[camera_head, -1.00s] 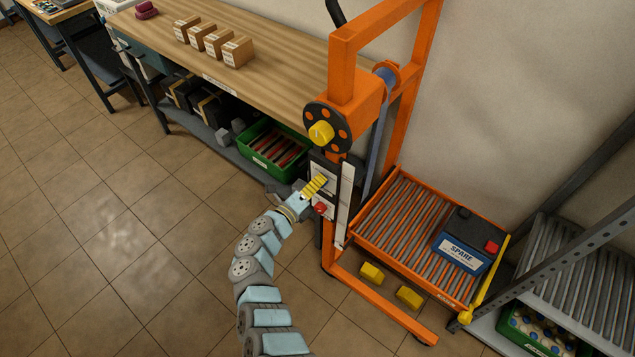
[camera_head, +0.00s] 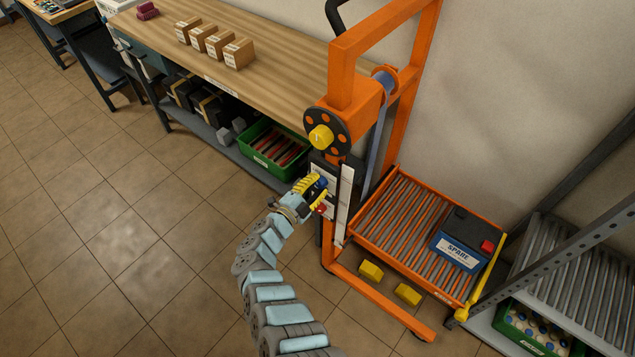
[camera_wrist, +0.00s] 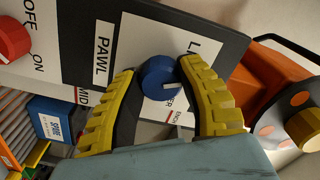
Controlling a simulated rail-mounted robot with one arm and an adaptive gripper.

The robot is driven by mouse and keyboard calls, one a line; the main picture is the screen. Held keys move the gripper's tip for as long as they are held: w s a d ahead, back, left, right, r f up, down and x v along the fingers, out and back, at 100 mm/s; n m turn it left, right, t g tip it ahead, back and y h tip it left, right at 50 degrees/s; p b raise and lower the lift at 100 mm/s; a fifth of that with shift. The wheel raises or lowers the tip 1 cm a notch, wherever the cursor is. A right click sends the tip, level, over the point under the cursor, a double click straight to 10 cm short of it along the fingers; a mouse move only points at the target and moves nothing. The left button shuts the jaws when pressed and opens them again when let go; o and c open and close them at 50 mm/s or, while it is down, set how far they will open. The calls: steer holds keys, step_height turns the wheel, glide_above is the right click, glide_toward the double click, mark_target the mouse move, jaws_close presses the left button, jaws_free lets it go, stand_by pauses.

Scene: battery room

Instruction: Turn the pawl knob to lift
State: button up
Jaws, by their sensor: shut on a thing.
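The blue pawl knob (camera_wrist: 158,77) sits on the lift's control panel beside a "PAWL" label. Its white mark points to the right in the wrist view. My gripper (camera_wrist: 158,69) has its two yellow-padded fingers on either side of the knob and is shut on it. In the head view my gripper (camera_head: 317,187) is at the panel on the orange lift's (camera_head: 345,110) mast, with a bit of the blue knob (camera_head: 321,181) showing. Part of the lettering by the knob is hidden by the fingers.
A red knob (camera_wrist: 10,40) marked "OFF" and "ON" is close by on the same panel. The yellow-hubbed hand wheel (camera_head: 321,137) is above. A blue SPARE battery (camera_head: 462,240) lies on the roller platform (camera_head: 385,215). A workbench (camera_head: 270,75) stands behind to the left.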

steer(key=shift+f+n, duration=0.1)
steer(key=shift+n, duration=1.9)
steer(key=shift+p, duration=0.3)
steer(key=o, duration=1.2)
steer(key=shift+d, duration=0.1)
steer(key=shift+s, duration=0.1)
steer(key=shift+s+a+f, duration=0.1)
steer(key=shift+s+a, duration=0.25)
steer(key=shift+s, duration=0.05)
steer(key=v, duration=1.1)
